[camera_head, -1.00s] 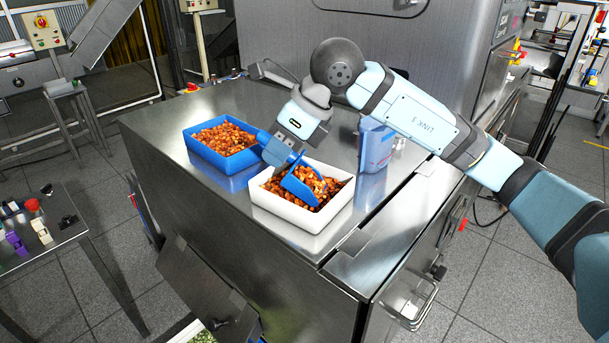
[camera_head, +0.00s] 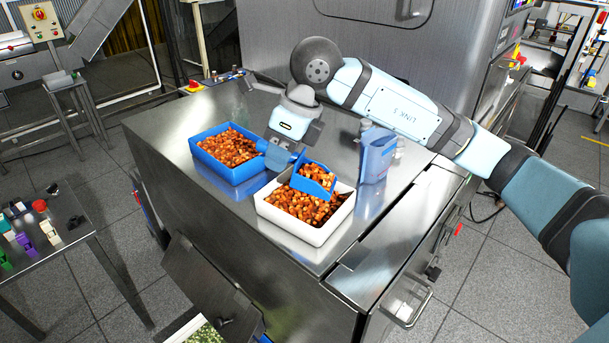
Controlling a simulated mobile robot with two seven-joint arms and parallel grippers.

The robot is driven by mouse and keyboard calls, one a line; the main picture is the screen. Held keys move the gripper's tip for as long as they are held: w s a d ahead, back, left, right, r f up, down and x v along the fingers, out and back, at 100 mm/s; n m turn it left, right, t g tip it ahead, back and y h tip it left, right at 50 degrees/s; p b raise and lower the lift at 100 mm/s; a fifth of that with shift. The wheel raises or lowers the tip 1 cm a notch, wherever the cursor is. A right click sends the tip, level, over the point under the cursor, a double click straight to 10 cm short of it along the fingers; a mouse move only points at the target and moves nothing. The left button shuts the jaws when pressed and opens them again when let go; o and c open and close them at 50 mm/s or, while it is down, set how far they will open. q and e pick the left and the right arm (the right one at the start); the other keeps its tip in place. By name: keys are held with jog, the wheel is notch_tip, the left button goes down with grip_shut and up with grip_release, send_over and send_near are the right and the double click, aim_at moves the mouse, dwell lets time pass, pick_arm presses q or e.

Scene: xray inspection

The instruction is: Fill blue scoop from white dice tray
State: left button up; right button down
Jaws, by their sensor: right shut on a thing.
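A white tray (camera_head: 286,229) full of orange-brown dice-like pieces (camera_head: 305,208) stands on the steel table. The blue scoop (camera_head: 305,160) is over the back part of this tray, tilted, with orange pieces (camera_head: 317,174) in it. I cannot tell whether its lower edge touches the pieces below. My right gripper (camera_head: 281,153) is shut on the scoop's handle, just behind and left of the white tray. The fingertips are partly hidden around the handle. My left gripper is not in view.
A blue tray (camera_head: 228,172) with similar orange pieces stands left of the white tray. A blue-grey container (camera_head: 378,157) stands to the right. The steel table (camera_head: 200,112) is clear at its back left. A side table (camera_head: 60,255) holds small coloured items at the far left.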

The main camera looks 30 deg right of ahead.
aim_at(262, 142)
jog(key=shift+r+g+p, duration=0.3)
jog(key=shift+r+p, duration=0.5)
jog(key=shift+r, duration=0.05)
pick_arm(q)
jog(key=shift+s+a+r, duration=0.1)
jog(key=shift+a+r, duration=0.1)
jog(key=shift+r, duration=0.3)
pick_arm(e)
jog(key=shift+h, duration=0.3)
jog(key=r+p, duration=0.1)
jog(key=w+a+r+g+p, duration=0.1)
jog(key=p, duration=0.1)
jog(key=h+p, duration=0.1)
jog(key=p, duration=0.1)
jog(key=shift+w+a+r+g, duration=0.2)
jog(key=shift+w+r+g, duration=0.1)
jog(key=shift+r, duration=0.1)
jog(key=shift+w+a+r+g+h+p, duration=0.3)
jog(key=shift+h+p, duration=0.1)
jog(key=shift+p, duration=0.35)
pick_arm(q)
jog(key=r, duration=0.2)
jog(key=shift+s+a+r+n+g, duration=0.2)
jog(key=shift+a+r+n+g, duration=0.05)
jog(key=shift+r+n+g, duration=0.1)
pick_arm(e)
jog(key=shift+f, duration=0.15)
